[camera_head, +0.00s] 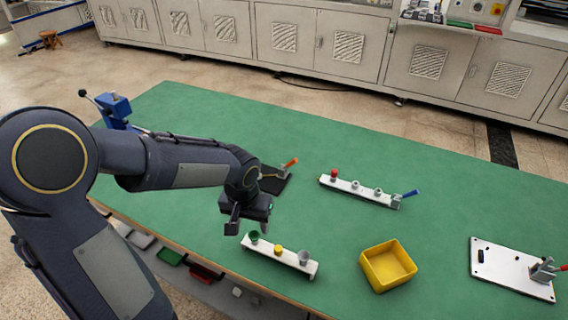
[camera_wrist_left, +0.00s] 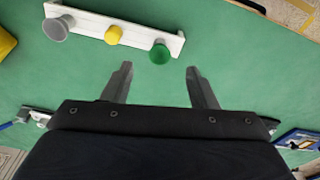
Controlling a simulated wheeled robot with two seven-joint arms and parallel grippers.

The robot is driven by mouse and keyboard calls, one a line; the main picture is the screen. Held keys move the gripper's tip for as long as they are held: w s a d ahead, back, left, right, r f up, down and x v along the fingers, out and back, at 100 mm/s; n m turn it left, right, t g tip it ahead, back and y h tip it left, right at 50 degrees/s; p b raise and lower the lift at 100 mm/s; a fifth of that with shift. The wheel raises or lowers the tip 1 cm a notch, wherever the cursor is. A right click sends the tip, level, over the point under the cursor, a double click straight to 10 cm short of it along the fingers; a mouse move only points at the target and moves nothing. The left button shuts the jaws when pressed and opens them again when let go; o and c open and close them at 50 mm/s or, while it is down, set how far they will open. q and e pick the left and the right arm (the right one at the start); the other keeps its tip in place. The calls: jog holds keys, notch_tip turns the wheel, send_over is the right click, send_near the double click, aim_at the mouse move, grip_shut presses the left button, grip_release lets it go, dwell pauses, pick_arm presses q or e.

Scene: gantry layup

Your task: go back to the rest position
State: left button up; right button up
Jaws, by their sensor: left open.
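My left gripper (camera_head: 246,217) is above the green table (camera_head: 430,180), close to the near white rail. It is open, and nothing is between its two fingers in the left wrist view (camera_wrist_left: 158,88). My left arm comes in from the left and covers part of the table. My right gripper is not in view.
The near white rail (camera_head: 290,262) holds green, yellow and grey knobs. A far rail (camera_head: 345,187) has a red knob, grey knobs and a blue-handled clamp. A yellow bin (camera_head: 388,266), a white plate (camera_head: 510,268), a dark plate (camera_head: 272,182) and a blue vise (camera_head: 116,108) also stand here.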

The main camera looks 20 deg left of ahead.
pick_arm(q)
jog(key=s+d+r+t+h, duration=0.2)
jog(key=s+r, duration=0.2)
jog(key=s, duration=0.4)
jog(key=s+d+r+t+h, duration=0.2)
jog(key=s+r, duration=0.3)
jog(key=s, duration=0.3)
jog(key=shift+r, duration=0.15)
